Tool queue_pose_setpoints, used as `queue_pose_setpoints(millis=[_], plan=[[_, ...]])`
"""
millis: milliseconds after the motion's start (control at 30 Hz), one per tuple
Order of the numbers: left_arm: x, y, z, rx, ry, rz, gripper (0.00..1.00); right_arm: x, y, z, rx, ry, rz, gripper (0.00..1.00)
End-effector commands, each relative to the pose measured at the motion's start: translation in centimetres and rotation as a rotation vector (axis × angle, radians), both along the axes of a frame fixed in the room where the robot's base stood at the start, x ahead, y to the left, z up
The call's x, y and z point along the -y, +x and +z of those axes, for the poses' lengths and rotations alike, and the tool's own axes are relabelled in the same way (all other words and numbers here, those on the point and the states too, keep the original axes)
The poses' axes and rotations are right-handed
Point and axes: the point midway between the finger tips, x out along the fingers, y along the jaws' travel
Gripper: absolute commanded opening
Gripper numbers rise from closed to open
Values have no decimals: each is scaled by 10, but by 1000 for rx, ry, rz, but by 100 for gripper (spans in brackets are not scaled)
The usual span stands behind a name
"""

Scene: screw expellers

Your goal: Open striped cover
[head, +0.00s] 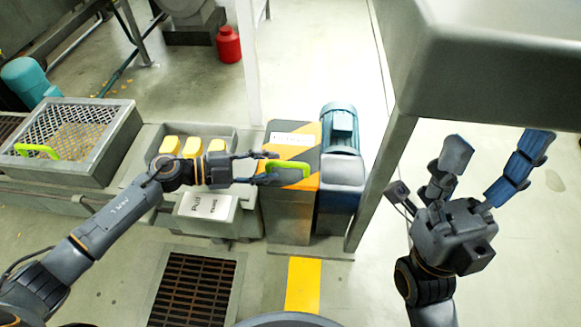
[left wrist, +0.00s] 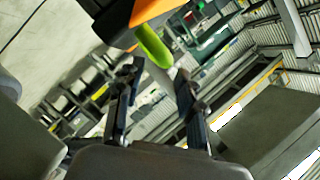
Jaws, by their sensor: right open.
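The striped cover (head: 307,138), orange and dark grey with a white label, tops a box right of centre in the head view. It looks closed. Its green handle (head: 292,164) is on the near side. My left gripper (head: 268,167) is at the handle's left end, fingers apart. In the left wrist view, the green handle (left wrist: 153,47) shows just beyond the open fingertips of my left gripper (left wrist: 158,68), with the orange cover edge (left wrist: 155,10) above. I cannot tell whether the fingers touch the handle. My right gripper (head: 497,150) is open, empty and away from the cover.
A teal motor (head: 340,128) stands just right of the cover. A tray with yellow blocks (head: 192,147) and a box labelled "Pull" (head: 208,206) are left. A mesh lid with a green handle (head: 70,128) is far left. A grey machine (head: 480,55) overhangs the right.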

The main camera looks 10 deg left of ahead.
Motion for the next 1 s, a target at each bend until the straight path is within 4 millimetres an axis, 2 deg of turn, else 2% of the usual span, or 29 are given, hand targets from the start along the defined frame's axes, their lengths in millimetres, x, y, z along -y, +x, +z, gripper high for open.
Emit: queue_pose_setpoints(millis=[100,300,700,733,767,900,1000], plan=[[23,9,-7,3,-2,-1,37,-1,2,1,27,-1,-1,72],[47,17,-12,1,0,0,37,-1,4,5,50,-5,-3,72],[54,20,-13,0,1,1,37,-2,5,8,59,-6,-3,72],[54,20,-13,0,1,1,35,-2,5,8,59,-6,-3,72],[54,20,-12,0,1,1,29,-2,5,8,59,-6,-3,72],[54,20,-13,0,1,1,1,-2,5,8,59,-6,-3,72],[54,20,-12,0,0,0,0,-2,5,8,59,-6,-3,72]])
